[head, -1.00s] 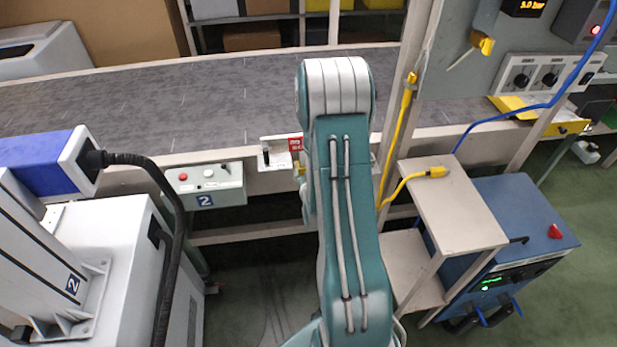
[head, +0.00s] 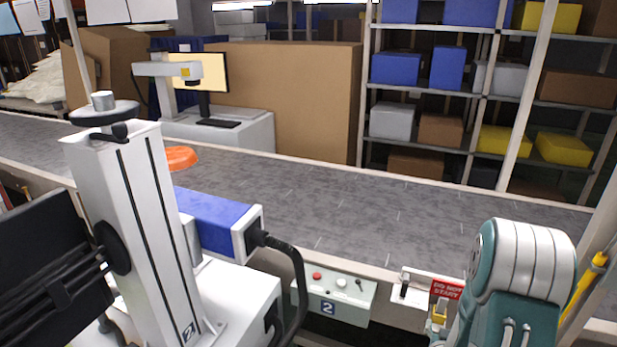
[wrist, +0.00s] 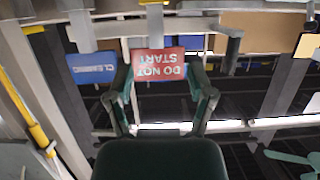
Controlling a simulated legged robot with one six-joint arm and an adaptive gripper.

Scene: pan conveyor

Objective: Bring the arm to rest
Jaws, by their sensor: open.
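My arm (head: 520,270), teal with a pale ribbed joint, stands raised at the lower right of the head view, in front of the conveyor's near rail. My gripper (wrist: 160,92) is open in the wrist view, with its two dark green fingers apart and nothing held between them. A red DO NOT START tag (wrist: 159,64) shows upside down beyond the fingertips. The same red tag (head: 447,289) is by a small white switch plate (head: 412,290), left of my arm in the head view. The arm hides the gripper's fingers in the head view.
A grey control box (head: 335,297) marked 2 hangs on the near rail. A white machine with a blue head (head: 212,222) stands to the left. An orange round object (head: 181,158) lies on the conveyor belt (head: 370,215). A blue tag (wrist: 91,67) shows in the wrist view.

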